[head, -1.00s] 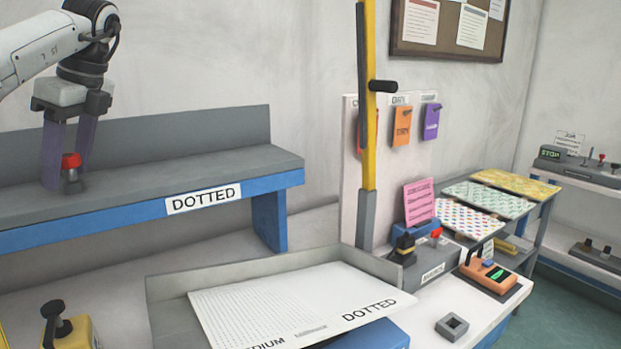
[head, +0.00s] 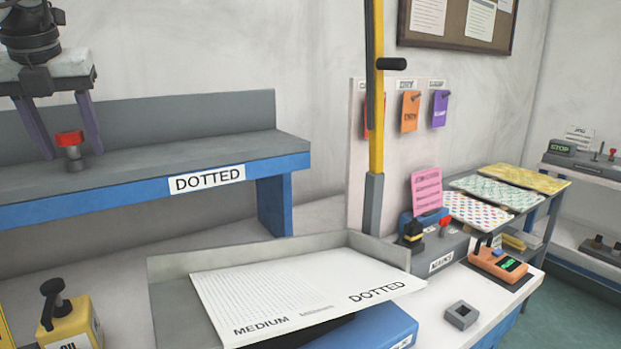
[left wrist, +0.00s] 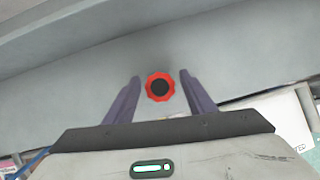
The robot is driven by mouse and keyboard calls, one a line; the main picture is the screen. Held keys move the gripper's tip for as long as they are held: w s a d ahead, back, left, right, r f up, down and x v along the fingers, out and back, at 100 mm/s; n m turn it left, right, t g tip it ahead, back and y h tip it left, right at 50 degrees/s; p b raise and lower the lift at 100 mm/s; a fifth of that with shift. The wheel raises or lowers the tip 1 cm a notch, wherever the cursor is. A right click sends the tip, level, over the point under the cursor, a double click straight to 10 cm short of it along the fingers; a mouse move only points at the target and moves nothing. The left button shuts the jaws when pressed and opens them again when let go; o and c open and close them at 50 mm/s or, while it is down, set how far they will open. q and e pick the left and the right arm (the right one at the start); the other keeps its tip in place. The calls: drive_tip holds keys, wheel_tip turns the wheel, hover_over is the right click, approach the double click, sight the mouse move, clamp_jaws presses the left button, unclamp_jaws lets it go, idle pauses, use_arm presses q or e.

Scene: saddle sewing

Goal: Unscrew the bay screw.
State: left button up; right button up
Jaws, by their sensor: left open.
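The bay screw, a red knob (head: 69,138) on a short dark grey stem, stands upright on the grey ledge labelled DOTTED. My left gripper (head: 73,154) points down at it from above, open, with its two purple fingers on either side of the knob. In the left wrist view the red knob (left wrist: 160,87) with its black centre lies between the fingertips (left wrist: 160,77), with a visible gap on each side. My right gripper is in neither view.
The ledge (head: 210,150) has a raised back wall. Below it are a tray (head: 170,285) with a dotted white sheet (head: 290,290) and a yellow block (head: 75,325) with a black handle. A yellow and grey post (head: 375,120) rises at centre right.

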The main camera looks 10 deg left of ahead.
use_arm(q)
drive_tip(key=shift+a+r+m+h+p, duration=0.1)
drive_tip(key=shift+r+m+h+p, duration=0.2)
drive_tip(key=shift+m, duration=0.5)
drive_tip(key=shift+f+m, duration=0.25)
drive_tip(key=shift+m, duration=0.25)
